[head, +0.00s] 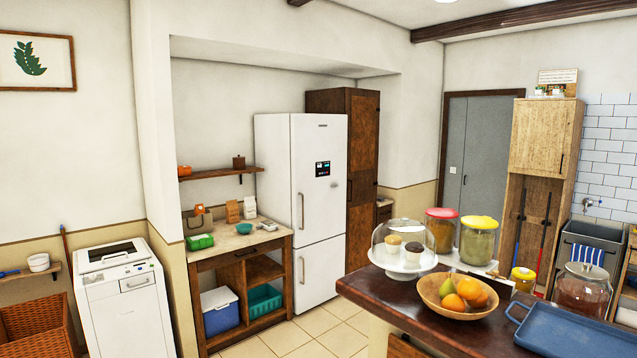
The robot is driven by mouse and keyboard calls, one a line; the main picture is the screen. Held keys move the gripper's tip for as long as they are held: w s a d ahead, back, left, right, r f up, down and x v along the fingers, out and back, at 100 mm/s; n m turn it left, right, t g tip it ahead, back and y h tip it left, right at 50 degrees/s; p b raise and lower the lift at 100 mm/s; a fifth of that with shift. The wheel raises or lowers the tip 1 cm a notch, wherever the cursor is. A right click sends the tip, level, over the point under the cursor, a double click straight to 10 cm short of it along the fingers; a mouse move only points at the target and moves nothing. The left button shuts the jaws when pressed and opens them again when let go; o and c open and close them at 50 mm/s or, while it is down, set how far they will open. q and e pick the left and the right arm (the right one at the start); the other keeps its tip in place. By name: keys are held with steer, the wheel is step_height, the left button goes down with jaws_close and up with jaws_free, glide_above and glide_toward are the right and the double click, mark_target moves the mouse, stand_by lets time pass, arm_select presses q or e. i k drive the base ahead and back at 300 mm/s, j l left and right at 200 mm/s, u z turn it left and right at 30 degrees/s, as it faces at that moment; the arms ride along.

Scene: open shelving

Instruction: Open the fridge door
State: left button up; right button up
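The white fridge (320,160) stands against the back wall, left of a tall brown wooden cabinet. It has a taller upper door with a small dark display and a vertical handle (301,211) on its left side. A lower door (320,272) has its own vertical handle (302,270) on the left. Both doors look shut. The kitchen island's corner stands in front of the fridge's lower right. Neither of my grippers is in view.
A dark-topped island (400,300) on the right holds a fruit bowl (455,307), a domed cake stand and a blue tray (570,338). A wooden side counter (213,254) adjoins the fridge on the left; a white washer (125,305) stands further left. Tiled floor (285,337) is clear before the fridge.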

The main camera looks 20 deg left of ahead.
mark_target(320, 141)
steer(key=i+j+u, duration=0.2)
steer(key=i+u, duration=0.2)
steer(key=i, duration=0.15)
steer(key=i+u, duration=0.4)
steer(key=i, duration=0.15)
steer(key=i+j+u, duration=0.2)
steer(key=i+u, duration=0.2)
steer(key=i, duration=0.45)
steer(key=i+l+u, duration=0.1)
steer(key=i+u, duration=0.35)
steer(key=i, duration=0.45)
steer(key=i+l+z, duration=0.15)
steer(key=i+z, duration=0.75)
steer(key=i+j+z, duration=0.2)
steer(key=i+z, duration=0.2)
steer(key=i, duration=0.1)
